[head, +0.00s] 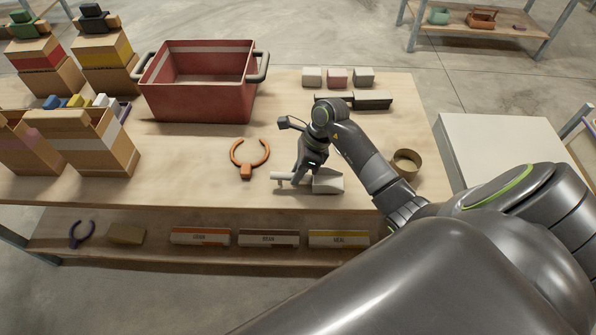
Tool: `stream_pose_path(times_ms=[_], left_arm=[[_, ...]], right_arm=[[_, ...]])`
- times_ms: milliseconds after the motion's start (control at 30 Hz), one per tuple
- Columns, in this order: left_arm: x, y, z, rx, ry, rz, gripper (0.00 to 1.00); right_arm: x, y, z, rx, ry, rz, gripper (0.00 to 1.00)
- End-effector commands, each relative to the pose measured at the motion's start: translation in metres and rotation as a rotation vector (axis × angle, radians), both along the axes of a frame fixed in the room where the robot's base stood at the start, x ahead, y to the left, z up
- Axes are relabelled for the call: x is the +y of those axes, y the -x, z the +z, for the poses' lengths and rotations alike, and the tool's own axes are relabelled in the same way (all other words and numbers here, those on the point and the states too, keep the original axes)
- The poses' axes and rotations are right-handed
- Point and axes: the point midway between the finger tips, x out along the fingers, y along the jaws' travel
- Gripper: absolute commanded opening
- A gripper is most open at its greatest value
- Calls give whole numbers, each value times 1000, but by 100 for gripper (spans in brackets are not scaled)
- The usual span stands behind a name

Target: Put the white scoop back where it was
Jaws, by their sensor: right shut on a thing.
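The white scoop (328,182) is at the front of the wooden table (200,150), right of the middle. Its handle points left and its boxy bowl is on the right. My right gripper (306,177) is over the scoop and shut on it, at the handle near the bowl. The fingers are partly hidden by the gripper body. I cannot tell whether the scoop touches the table. My left gripper is not in view.
An orange open ring tool (247,157) lies left of the scoop. A brown ring (407,163) is to the right, beyond my forearm. A red tub (200,85) stands at the back. Bags stand at left. Small blocks (337,77) and a dark bar sit at the back right.

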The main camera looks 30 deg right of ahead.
Motion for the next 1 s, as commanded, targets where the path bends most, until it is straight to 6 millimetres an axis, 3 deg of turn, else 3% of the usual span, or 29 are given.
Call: stream_pose_path(times_ms=[133, 467, 500, 667, 1000], left_arm=[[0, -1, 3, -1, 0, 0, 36], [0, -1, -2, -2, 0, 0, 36], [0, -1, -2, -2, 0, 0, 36], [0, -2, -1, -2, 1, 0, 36], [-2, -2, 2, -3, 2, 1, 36]], right_arm=[[0, 0, -11, 1, 1, 0, 0], [0, 0, -15, -1, 1, 1, 0], [0, 0, -15, -1, 1, 1, 22], [0, 0, -14, -1, 1, 1, 42], [0, 0, -11, -1, 1, 1, 42]])
